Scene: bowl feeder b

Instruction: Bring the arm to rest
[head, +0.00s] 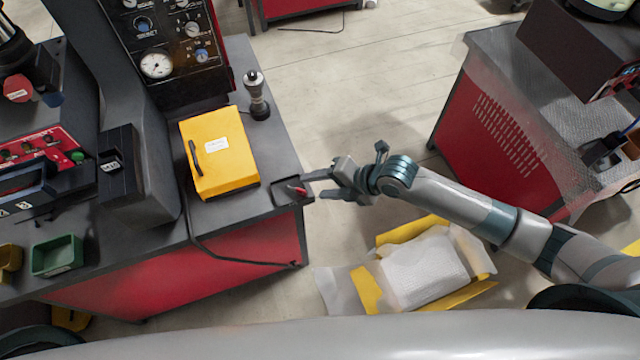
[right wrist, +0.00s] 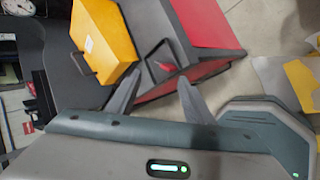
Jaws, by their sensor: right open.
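My right gripper (head: 318,184) is open and empty in the head view. Its fingers point left at the near right corner of the dark workbench (head: 222,226). A small dark tray (head: 287,191) with a small red item sits at that corner, close to the fingertips. The right wrist view shows the two open fingers (right wrist: 158,98) in front of the bench corner, with the red item between them. My right arm stretches in from the right over the floor. My left gripper is not in view.
A yellow case (head: 222,165) and a dark knobbed post (head: 257,95) stand on the bench. A green bin (head: 57,256) is at the left. An open yellow box with white wrap (head: 428,270) lies on the floor below my arm. A red cabinet (head: 495,135) stands at the right.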

